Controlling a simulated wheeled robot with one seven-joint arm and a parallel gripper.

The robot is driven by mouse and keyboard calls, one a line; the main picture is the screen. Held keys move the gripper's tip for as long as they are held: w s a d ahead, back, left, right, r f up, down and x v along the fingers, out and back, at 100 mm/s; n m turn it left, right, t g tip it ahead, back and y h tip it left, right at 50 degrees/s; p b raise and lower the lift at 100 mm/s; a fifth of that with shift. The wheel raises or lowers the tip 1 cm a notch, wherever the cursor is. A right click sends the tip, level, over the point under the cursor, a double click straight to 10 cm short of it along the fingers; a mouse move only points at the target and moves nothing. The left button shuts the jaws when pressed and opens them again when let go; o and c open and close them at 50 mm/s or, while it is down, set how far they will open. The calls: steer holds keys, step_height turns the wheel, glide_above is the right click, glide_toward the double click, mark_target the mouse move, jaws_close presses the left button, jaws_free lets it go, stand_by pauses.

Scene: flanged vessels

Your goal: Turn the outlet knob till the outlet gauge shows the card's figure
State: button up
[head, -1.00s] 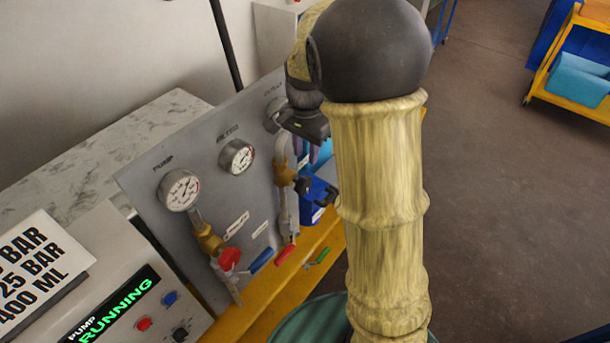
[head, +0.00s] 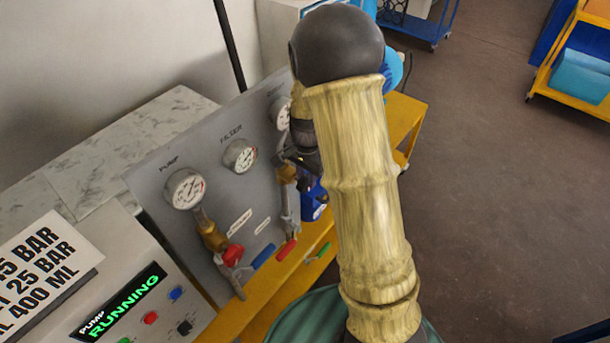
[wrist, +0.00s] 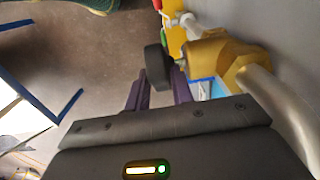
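The outlet knob, a dark disc (wrist: 157,67) seen nearly edge-on in the wrist view, stands between and past the fingertips of my gripper (wrist: 160,88). The fingers are apart on either side; I cannot tell whether they touch it. Brass valve fittings (wrist: 225,68) are to its right. In the head view, my arm covers the knob and most of the gripper. The outlet gauge (head: 281,113) sits at the panel's upper right, partly behind my arm, its needle unreadable. The white card (head: 46,275) is cut off at left; "25 BAR" and "400 ML" are legible.
The grey panel (head: 190,245) also carries the pump gauge (head: 185,188) and filter gauge (head: 240,156). The pump box screen (head: 120,300) reads "PUMP RUNNING".

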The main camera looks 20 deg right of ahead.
steer(key=shift+d, duration=0.1)
steer(key=c, duration=0.3)
steer(key=shift+a, duration=0.3)
jaws_close()
steer(key=shift+d, duration=0.25)
steer(key=shift+w+d+g+y+p, duration=0.15)
steer(key=shift+g+y+p, duration=0.25)
steer(key=shift+y, duration=0.25)
steer(key=shift+w+d+g+y+p, duration=0.1)
steer(key=shift+g+y+p, duration=0.2)
steer(key=shift+g+y, duration=0.3)
steer(key=shift+w+d+f+g+y+p, duration=0.15)
steer(key=shift+g+y+p, duration=0.25)
steer(key=shift+y, duration=0.25)
steer(key=shift+s+f+g+y+p, duration=0.1)
steer(key=shift+g+y+p, duration=0.15)
steer(key=shift+g+y, duration=0.25)
